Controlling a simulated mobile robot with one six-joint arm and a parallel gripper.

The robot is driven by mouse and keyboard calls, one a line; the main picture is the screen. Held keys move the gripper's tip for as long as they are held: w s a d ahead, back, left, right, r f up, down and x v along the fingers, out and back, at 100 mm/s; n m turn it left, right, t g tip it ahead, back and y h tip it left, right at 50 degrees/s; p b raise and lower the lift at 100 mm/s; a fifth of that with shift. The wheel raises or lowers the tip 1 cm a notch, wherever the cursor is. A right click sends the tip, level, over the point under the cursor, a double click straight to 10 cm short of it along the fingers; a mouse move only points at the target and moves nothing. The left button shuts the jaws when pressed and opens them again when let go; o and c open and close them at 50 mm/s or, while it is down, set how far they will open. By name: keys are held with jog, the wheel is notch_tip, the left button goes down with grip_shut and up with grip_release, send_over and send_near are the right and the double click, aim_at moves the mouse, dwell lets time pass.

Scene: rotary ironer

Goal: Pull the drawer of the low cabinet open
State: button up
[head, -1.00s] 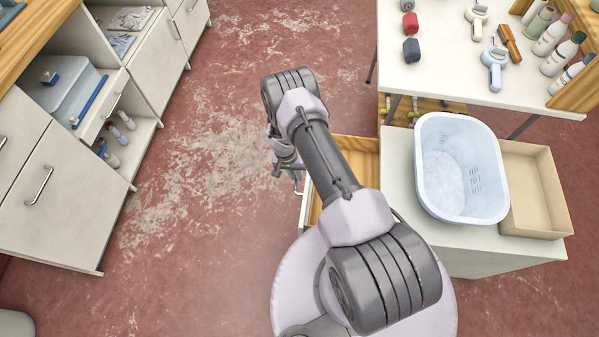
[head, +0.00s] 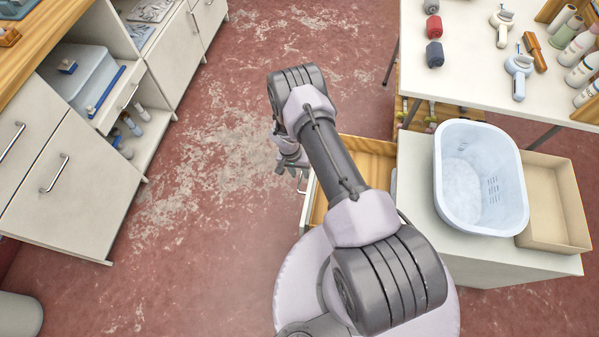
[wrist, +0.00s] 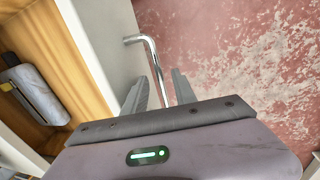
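The low cabinet (head: 418,190) stands at the right in the head view, and its drawer (head: 368,152) sticks well out to the left, showing a wooden inside. In the wrist view the drawer's pale front (wrist: 103,38) carries a metal bar handle (wrist: 152,62). My gripper (wrist: 160,88) is at the handle; its two fingers stand apart, one on each side of the bar, with narrow gaps visible. In the head view my gripper (head: 293,170) is beside the drawer front, and my arm hides part of the drawer.
A white basin (head: 452,200) and a cardboard box (head: 555,205) sit on the cabinet. A grey item (wrist: 36,95) lies in the drawer. A white table (head: 470,75) with bottles and tools is behind. Cabinets (head: 75,190) line the left; red floor between is clear.

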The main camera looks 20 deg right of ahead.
jog(key=shift+r, duration=0.1)
notch_tip(320, 180, up, 17)
jog(key=w+a+p, duration=0.1)
jog(key=a+p, duration=0.1)
jog(key=p, duration=0.4)
jog(key=shift+w+a, duration=0.35)
jog(key=shift+w, duration=0.05)
notch_tip(320, 180, up, 34)
jog(key=s+a+t+y, duration=0.1)
jog(key=s+a+t, duration=0.1)
jog(key=t, duration=0.1)
jog(key=s+a+r+n+t+y, duration=0.1)
jog(key=s+a+r+t, duration=0.1)
jog(key=s+r, duration=0.5)
jog(key=s+a+r+n+t+y, duration=0.1)
jog(key=s+r, duration=0.5)
jog(key=s, duration=0.7)
jog(key=shift+s+a+r+t+y, duration=0.4)
jog(key=shift+a+t, duration=0.1)
jog(key=shift+a, duration=0.7)
